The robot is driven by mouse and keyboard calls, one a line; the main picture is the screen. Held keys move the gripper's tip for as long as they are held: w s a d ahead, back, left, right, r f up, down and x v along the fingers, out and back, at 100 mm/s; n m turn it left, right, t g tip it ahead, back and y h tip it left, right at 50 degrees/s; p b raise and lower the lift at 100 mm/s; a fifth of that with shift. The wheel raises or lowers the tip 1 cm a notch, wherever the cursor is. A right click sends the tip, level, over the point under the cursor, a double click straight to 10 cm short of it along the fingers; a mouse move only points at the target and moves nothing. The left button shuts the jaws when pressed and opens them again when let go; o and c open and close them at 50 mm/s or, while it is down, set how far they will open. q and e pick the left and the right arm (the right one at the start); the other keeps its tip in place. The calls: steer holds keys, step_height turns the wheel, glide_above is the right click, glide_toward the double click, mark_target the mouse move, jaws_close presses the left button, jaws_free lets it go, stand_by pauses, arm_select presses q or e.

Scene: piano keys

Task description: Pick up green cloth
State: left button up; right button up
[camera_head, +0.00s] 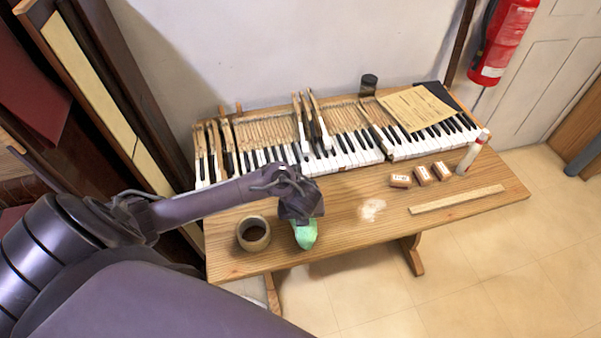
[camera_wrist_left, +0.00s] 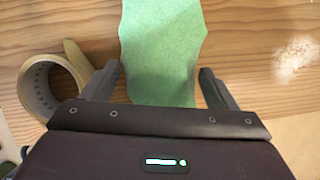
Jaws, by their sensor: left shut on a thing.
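The green cloth (camera_head: 306,234) is at my left gripper near the front edge of the wooden table, in the head view. In the left wrist view the cloth (camera_wrist_left: 160,50) runs between the two fingers of my left gripper (camera_wrist_left: 160,82). The left gripper (camera_head: 303,215) is shut on the cloth; its fingers stand on either side of it. The gripper hides part of the cloth in the head view. I cannot tell whether the cloth still touches the table. My right gripper is in neither view.
A roll of tape (camera_head: 253,235) stands just left of the gripper, also in the left wrist view (camera_wrist_left: 40,85). A pale powder patch (camera_head: 371,210) lies to the right. Small boxes (camera_head: 423,175), a wooden strip (camera_head: 457,199) and a white tube (camera_head: 472,153) are farther right. Piano keys (camera_head: 345,152) line the back.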

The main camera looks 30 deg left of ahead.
arm_select(q)
step_height(320, 180, up, 17)
steer(key=p, duration=0.8)
